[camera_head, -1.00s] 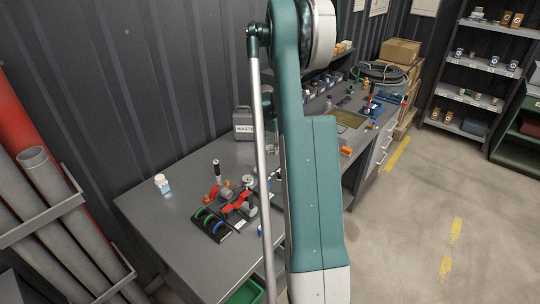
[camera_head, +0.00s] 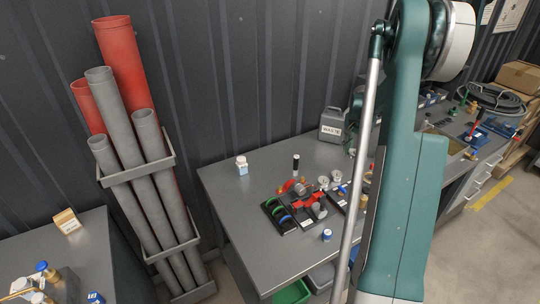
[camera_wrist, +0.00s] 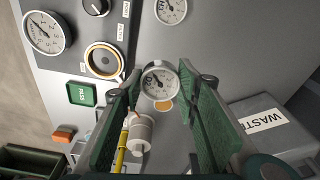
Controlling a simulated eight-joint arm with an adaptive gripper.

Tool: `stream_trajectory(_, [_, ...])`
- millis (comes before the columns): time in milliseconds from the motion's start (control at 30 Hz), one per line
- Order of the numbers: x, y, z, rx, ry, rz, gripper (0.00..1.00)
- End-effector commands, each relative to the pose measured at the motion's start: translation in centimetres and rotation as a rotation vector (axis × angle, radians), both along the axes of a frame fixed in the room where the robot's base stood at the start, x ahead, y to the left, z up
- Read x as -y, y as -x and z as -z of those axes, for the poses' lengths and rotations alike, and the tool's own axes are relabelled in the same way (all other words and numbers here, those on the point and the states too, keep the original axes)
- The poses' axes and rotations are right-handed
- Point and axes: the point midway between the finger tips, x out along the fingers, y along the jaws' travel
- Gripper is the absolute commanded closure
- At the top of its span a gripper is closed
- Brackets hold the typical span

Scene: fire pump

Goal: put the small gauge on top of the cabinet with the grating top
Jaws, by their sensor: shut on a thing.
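My arm hides my gripper in the head view, and I cannot pick out the held gauge there. I cannot identify a cabinet with a grating top in either current view.
A rack of grey pipes (camera_head: 130,150) and red pipes stands to the left. A second surface (camera_head: 97,228) holds fittings. A gauge panel (camera_wrist: 75,18) shows in the wrist view.

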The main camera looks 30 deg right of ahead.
Motion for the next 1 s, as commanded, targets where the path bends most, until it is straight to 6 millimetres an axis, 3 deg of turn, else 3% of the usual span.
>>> stream_trajectory(367, [-0.1, -0.1, 0.0, 0.0, 0.0, -0.002, 0.84])
stream_trajectory(567, [-0.9, -1.2, 0.1, 0.0, 0.0, -0.027, 0.84])
stream_trajectory(767, [-3.4, -4.2, 0.3, 0.0, 0.0, -0.098, 0.84])
stream_trajectory(1000, [-8.4, -9.8, 0.8, 0.0, 0.0, -0.233, 0.84])
